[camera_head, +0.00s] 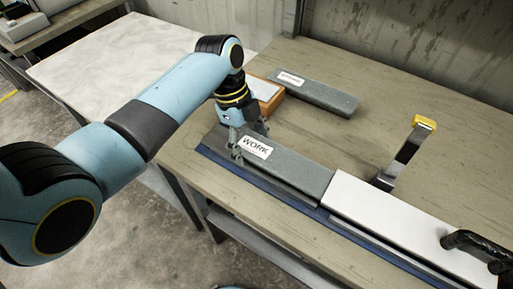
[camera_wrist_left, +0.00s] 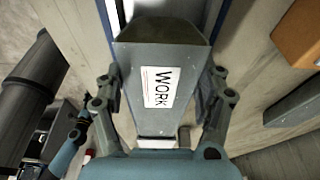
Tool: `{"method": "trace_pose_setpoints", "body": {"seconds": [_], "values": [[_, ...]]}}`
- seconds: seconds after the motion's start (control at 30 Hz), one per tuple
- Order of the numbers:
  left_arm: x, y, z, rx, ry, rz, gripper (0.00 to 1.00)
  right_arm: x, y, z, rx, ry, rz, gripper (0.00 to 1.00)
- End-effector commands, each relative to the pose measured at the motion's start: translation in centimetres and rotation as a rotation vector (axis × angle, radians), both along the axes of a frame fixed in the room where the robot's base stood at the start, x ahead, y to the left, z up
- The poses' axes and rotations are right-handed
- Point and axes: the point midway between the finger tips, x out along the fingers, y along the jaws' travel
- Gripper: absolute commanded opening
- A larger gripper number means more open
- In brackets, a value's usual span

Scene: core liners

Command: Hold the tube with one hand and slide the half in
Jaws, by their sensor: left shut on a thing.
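The grey core half with a white WORK label (camera_head: 300,178) lies lengthwise along a blue rail, its right end at the end of the white tube (camera_head: 400,225). I cannot tell whether any of it is inside. My left gripper (camera_head: 250,148) is at the far left end of the half. In the left wrist view its fingers (camera_wrist_left: 163,105) stand on both sides of the labelled half (camera_wrist_left: 160,50), shut on it. A black jointed part (camera_head: 478,245) touches or overlaps the tube near the right edge; it may be my right gripper, and its jaws are unclear.
The blue rail (camera_head: 228,161) runs along the bench's front edge. A second grey labelled half (camera_head: 325,96) and a wooden-edged block (camera_head: 266,90) lie behind. An upright metal stand with a yellow top (camera_head: 424,122) rises behind the tube.

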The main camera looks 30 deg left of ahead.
Motion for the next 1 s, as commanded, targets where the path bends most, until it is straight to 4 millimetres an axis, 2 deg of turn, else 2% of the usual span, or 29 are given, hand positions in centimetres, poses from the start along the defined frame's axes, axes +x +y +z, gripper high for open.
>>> {"method": "trace_pose_setpoints", "body": {"seconds": [0.67,0.7,0.9,1.0], "values": [[-0.03,-1.00,0.07,-0.001,-0.001,-0.001,0.46,0.00,0.02,0.37,0.000,0.000,0.000,0.95],[-0.03,-1.00,0.07,-0.001,-0.001,-0.001,0.72,0.01,0.02,0.37,0.000,0.000,0.000,0.95],[-0.05,-0.98,0.05,0.000,-0.001,-0.001,0.99,0.01,0.03,0.37,0.000,0.000,0.000,0.95],[-0.06,-0.97,0.04,0.000,-0.001,0.000,0.99,0.01,0.03,0.37,0.000,0.000,0.000,0.95]]}}
